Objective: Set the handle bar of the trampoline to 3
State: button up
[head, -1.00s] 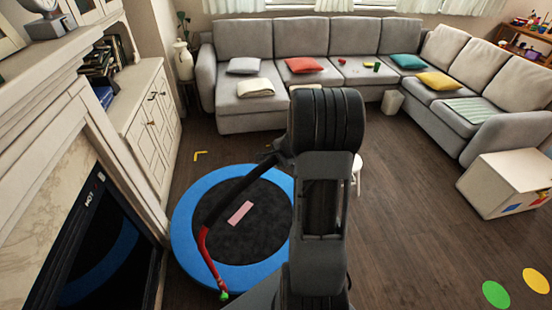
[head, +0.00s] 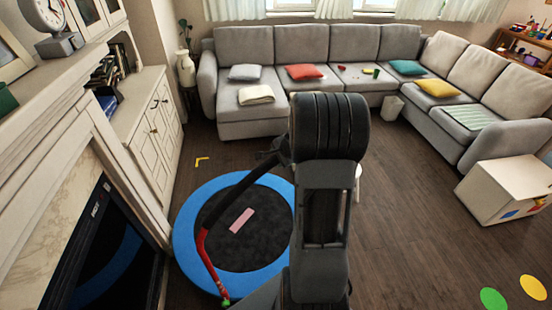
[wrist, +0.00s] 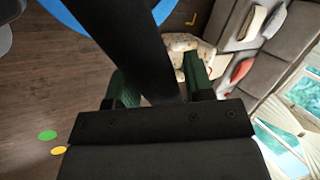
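The trampoline (head: 184,247) lies on the floor left of centre in the head view, with a blue rim, black mat and pink strip. Its handle bar (head: 232,206) is black above and red below, slanting across the mat to a green tip at the front rim. My arm hides the bar's upper end. In the wrist view the dark bar (wrist: 120,35) passes diagonally between the green fingers of my gripper (wrist: 160,75). The fingers stand apart, with slim gaps seen beside the bar; firm contact cannot be told. No number marks are readable.
The fireplace (head: 60,160) and white cabinet (head: 152,125) stand close on the trampoline's left. A grey sofa (head: 250,110) lines the back and right. A white box (head: 490,190) stands at the right. A patterned pouf (wrist: 185,45) shows beyond my fingers. The floor at right is mostly clear.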

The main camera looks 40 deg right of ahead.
jog(key=o, duration=0.3)
jog(key=shift+r, duration=0.2)
jog(key=shift+o, duration=0.3)
jog(key=shift+a, duration=0.15)
jog(key=shift+s, duration=0.1)
jog(key=shift+s+r, duration=0.2)
jog(key=shift+r, duration=0.2)
jog(key=v, duration=1.3)
jog(key=shift+a, duration=0.15)
